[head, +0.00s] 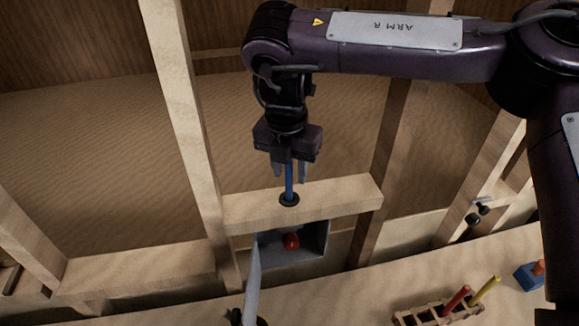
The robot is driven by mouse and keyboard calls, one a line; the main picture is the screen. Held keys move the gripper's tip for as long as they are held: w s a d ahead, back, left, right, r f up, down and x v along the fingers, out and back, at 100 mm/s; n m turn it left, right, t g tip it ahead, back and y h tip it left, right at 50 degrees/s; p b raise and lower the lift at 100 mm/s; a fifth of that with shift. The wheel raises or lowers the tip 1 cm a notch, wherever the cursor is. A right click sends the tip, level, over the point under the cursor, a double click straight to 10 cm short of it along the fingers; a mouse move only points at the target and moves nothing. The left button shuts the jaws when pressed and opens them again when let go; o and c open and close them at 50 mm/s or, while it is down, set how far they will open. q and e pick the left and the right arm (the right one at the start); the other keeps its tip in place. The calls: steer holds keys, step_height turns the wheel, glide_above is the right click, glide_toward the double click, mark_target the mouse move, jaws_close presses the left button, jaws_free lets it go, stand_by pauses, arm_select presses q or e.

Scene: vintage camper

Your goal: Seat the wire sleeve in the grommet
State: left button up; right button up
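The blue wire sleeve (289,180) stands upright in the dark grommet (289,200) on the wooden crosspiece (335,197). Its lower end is inside or behind the grommet rim, so how deep it sits cannot be told. My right gripper (290,172) points down from above, with its two grey fingers on either side of the sleeve's upper part. Gaps show between the fingers and the sleeve, so the gripper looks open around it. The sleeve's top is hidden between the fingers. My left gripper is not in view.
Below the crosspiece is a grey open box (318,240) with a red part (291,241) inside. A thin grey panel (253,285) stands at its left. A wooden rack (425,316) holds red (457,300) and yellow (485,291) sticks. A blue block (528,278) lies right.

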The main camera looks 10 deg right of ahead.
steer(key=shift+r, duration=0.1)
step_height(320, 180, up, 12)
steer(key=s+p, duration=0.1)
steer(key=shift+a, duration=0.45)
steer(key=shift+s, duration=0.15)
